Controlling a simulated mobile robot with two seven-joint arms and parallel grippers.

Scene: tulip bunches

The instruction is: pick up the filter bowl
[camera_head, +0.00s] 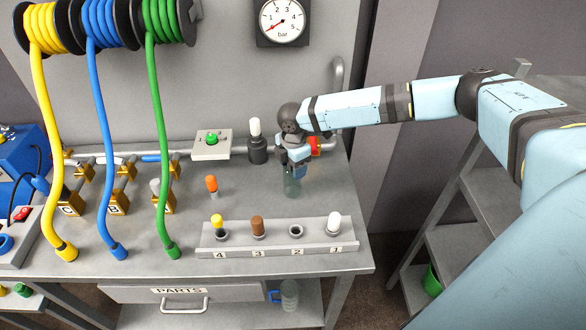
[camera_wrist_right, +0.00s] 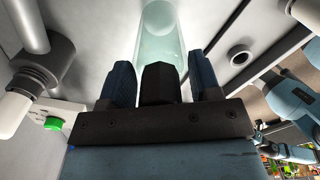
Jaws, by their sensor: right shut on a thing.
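The filter bowl (camera_head: 291,187) is a clear, pale green cylinder over the bench, behind the numbered rail. My right gripper (camera_head: 294,164) comes down on it from above and is shut on its upper part. In the right wrist view the bowl (camera_wrist_right: 160,35) stands out between the two blue fingers of the right gripper (camera_wrist_right: 162,78). I cannot tell whether the bowl's lower end touches the bench.
A rail (camera_head: 277,238) with several numbered places stands in front, place 2 empty. A grey fitting with a white top (camera_head: 257,143) and a green button box (camera_head: 211,143) stand behind. Yellow, blue and green hoses (camera_head: 162,150) hang left. A clear jug (camera_head: 290,295) sits on the shelf below.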

